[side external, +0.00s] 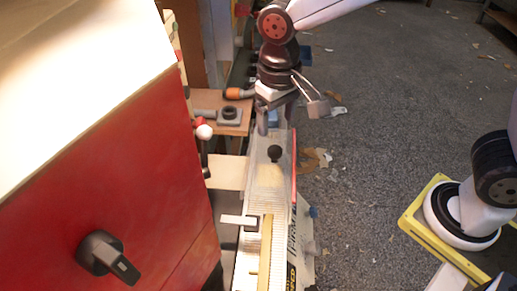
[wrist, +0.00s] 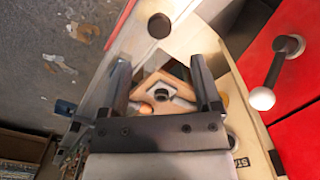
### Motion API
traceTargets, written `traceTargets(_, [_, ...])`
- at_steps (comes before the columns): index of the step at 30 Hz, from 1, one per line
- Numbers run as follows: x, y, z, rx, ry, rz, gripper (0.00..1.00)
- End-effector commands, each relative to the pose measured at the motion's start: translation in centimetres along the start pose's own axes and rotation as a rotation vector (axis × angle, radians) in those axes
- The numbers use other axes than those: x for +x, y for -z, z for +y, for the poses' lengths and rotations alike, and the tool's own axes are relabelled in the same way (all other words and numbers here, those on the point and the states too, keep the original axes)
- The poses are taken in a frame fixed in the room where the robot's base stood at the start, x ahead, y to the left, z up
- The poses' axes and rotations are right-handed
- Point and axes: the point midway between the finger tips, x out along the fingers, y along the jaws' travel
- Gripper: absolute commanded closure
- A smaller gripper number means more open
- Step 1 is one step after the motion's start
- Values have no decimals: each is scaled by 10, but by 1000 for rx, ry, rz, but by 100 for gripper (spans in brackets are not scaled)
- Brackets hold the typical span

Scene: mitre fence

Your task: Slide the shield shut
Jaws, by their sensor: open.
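A clear, pale shield (side external: 262,178) lies along the long narrow fence, with a round black knob (side external: 275,153) standing on it. In the wrist view the knob (wrist: 159,25) shows dark near the top centre, beyond the fingertips. My gripper (side external: 268,127) points down over the far part of the fence, just behind the knob in the side view. In the wrist view my gripper (wrist: 158,65) is open with nothing held between its fingers. The knob is apart from both fingers. The shield's exact edges are hard to make out.
A red cabinet (side external: 120,190) with a black handle (side external: 105,256) fills the left. A lever with a white ball (side external: 204,131) stands close to the fence. A wooden block with a black fitting (side external: 229,115) sits left of my gripper. Open grey floor (side external: 400,90) lies right.

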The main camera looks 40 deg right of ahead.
Motion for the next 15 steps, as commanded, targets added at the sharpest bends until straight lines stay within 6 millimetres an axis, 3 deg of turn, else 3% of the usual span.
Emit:
traceTargets(5, [11,0,0,0,-1,-2,19])
traceTargets(15, [51,-1,1,0,-1,-3,19])
